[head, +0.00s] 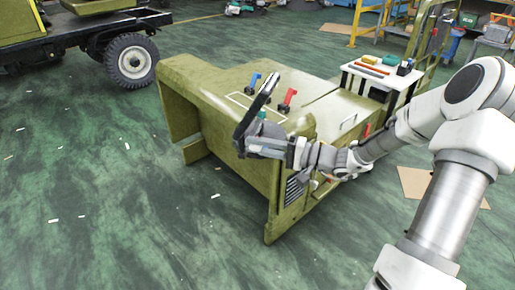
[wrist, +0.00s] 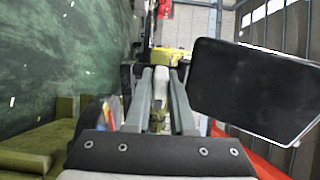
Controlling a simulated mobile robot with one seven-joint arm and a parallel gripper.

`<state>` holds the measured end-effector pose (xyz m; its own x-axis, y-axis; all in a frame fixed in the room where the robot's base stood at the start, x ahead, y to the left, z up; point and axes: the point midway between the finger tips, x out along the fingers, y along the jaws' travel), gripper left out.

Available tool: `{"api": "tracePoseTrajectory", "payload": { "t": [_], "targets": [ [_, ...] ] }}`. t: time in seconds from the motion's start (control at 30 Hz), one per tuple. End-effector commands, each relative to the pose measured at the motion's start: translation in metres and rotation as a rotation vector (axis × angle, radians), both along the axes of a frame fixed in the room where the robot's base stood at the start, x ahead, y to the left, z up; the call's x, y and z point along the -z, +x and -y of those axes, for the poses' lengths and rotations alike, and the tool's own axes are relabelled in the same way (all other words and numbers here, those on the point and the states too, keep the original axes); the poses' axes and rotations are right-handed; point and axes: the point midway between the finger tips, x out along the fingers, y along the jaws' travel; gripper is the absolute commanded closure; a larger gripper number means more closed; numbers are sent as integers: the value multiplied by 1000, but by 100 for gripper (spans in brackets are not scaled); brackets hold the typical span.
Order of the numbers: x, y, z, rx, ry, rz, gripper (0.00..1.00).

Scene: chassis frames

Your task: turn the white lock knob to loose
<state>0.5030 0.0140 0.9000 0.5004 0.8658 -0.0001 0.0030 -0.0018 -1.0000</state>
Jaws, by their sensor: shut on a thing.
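In the wrist view, a small whitish piece, by its look the white lock knob (wrist: 160,84), sits between the two grey fingers of my gripper (wrist: 160,90). The fingers are close together on it. In the head view, my gripper (head: 255,147) reaches in from the right over the near side of the olive-green machine body, beside a dark tilted panel (head: 257,104). The knob is hidden there by the gripper. The panel also shows large and black at the right of the wrist view (wrist: 250,90). Which way the knob is turned cannot be told.
A blue-handled lever (head: 254,82) and a red-handled lever (head: 288,97) stand on the machine body (head: 188,85) close to my gripper. A white tray table (head: 408,78) with tools stands behind. A truck wheel (head: 131,59) is at the upper left. The green floor at left is mostly clear.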

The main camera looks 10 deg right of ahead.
Motion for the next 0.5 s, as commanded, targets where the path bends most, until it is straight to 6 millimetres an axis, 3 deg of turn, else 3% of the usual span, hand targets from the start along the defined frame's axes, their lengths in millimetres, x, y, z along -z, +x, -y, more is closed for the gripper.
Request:
{"api": "tracePoseTrajectory", "payload": {
  "t": [0.47,0.5],
  "targets": [
    [0,0,0,0,-7,10,100],
    [0,0,0,0,-7,10,73]
  ]
}}
